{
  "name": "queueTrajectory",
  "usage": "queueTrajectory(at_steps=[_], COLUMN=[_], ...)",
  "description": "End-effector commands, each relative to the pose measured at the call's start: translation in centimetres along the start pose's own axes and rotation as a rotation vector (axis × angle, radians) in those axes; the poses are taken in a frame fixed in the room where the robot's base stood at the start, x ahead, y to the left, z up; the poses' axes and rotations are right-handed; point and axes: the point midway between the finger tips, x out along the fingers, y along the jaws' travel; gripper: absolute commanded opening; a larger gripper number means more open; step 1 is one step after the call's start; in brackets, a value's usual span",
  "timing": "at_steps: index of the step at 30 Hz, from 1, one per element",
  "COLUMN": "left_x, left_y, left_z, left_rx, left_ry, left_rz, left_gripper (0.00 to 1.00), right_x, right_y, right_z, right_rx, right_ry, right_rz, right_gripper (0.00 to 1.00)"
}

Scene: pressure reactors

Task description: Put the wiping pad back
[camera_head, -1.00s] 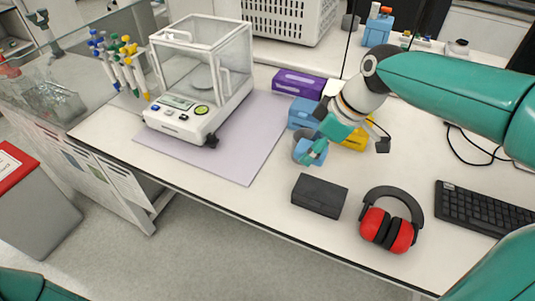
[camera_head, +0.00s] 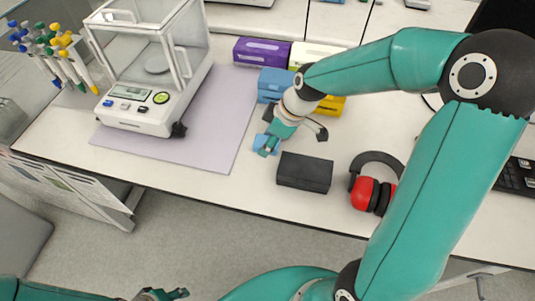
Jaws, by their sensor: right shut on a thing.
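The wiping pad (camera_head: 265,143) looks like a small light-blue block. It is low over the white bench, between the lilac mat and the black case. My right gripper (camera_head: 268,148) reaches down and is shut on the pad, hiding part of it. A small dark shape (camera_head: 268,114), perhaps the rim of a grey cup, shows just behind the pad; the gripper and pad hide most of it. I cannot tell whether the pad touches the bench or the cup. My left gripper (camera_head: 164,295) is at the bottom edge, partly cut off, far from the pad.
A balance (camera_head: 140,112) stands on the lilac mat (camera_head: 215,140). Blue (camera_head: 274,80), purple (camera_head: 262,51) and yellow (camera_head: 331,105) boxes are behind my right gripper. A black case (camera_head: 304,171) and red earmuffs (camera_head: 372,194) lie to its right. Bare bench lies in front.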

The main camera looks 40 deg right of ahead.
Motion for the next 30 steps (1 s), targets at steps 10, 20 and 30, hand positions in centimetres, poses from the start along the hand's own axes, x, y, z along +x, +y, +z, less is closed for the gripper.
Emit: queueTrajectory(at_steps=[10, 20, 30], left_x=[-0.1, -0.1, 0.1], left_y=[0.0, 0.1, 0.0], left_z=[0.0, 0.0, 0.0], left_rx=[0.0, 0.0, 0.0], left_ry=[0.0, 0.0, 0.0], left_rz=[0.0, 0.0, 0.0], left_gripper=[0.4, 0.4, 0.4], right_x=[3.1, 5.9, 6.0], right_y=[0.0, 0.1, 0.1], right_z=[1.5, 2.6, 2.7], right_rx=[0.005, 0.004, 0.004], right_ry=[-0.002, 0.0, 0.001], right_rz=[-0.002, 0.002, 0.003], right_gripper=[0.16, 0.16, 0.58])
